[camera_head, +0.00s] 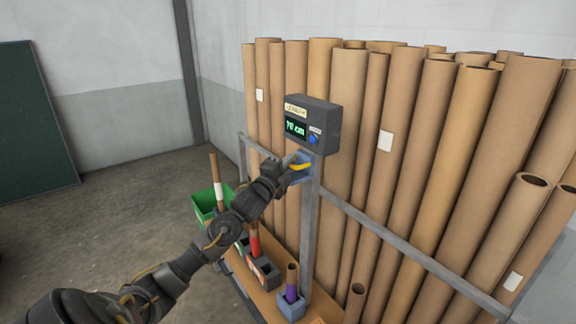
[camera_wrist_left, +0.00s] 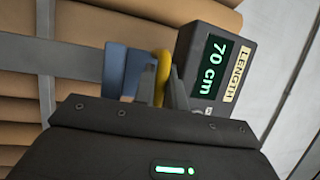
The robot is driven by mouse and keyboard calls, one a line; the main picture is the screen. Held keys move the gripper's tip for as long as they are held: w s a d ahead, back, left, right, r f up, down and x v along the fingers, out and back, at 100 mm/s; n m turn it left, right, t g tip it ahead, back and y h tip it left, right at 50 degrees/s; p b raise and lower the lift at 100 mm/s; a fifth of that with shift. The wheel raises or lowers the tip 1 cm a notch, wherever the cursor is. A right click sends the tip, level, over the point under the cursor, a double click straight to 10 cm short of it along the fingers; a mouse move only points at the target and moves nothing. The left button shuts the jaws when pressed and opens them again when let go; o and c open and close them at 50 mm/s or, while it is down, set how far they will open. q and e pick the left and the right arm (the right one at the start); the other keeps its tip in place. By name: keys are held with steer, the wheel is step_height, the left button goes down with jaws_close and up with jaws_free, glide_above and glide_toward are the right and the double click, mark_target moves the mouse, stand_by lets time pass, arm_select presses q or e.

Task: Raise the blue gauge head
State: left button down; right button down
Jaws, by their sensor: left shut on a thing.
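The blue gauge head (camera_head: 299,172) sits on an upright grey post (camera_head: 310,225), just below a dark display box (camera_head: 312,124). A yellow handle (camera_head: 301,167) sticks out from the head. My left gripper (camera_head: 285,171) is at this handle and shut on it. In the left wrist view the yellow handle (camera_wrist_left: 161,72) stands between the fingers, with the blue head (camera_wrist_left: 124,70) beside it. The display (camera_wrist_left: 213,65) there reads 70 cm, next to a LENGTH label. The right gripper is in neither view.
Many cardboard tubes (camera_head: 400,150) stand behind the post, held by a grey rail (camera_head: 400,243). Open floor lies at left.

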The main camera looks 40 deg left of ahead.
arm_select(q)
steer(key=shift+a+r, duration=0.1)
steer(key=shift+r, duration=0.3)
steer(key=c, duration=1.7)
jaws_free()
steer(key=shift+c, duration=0.2)
steer(key=shift+f, duration=0.1)
steer(key=shift+s+f, duration=0.15)
steer(key=shift+s, duration=0.05)
steer(key=s+d+f+b, duration=0.1)
steer(key=s+b, duration=0.3)
steer(key=s, duration=0.6)
steer(key=shift+f, duration=0.25)
steer(key=shift+d, duration=0.1)
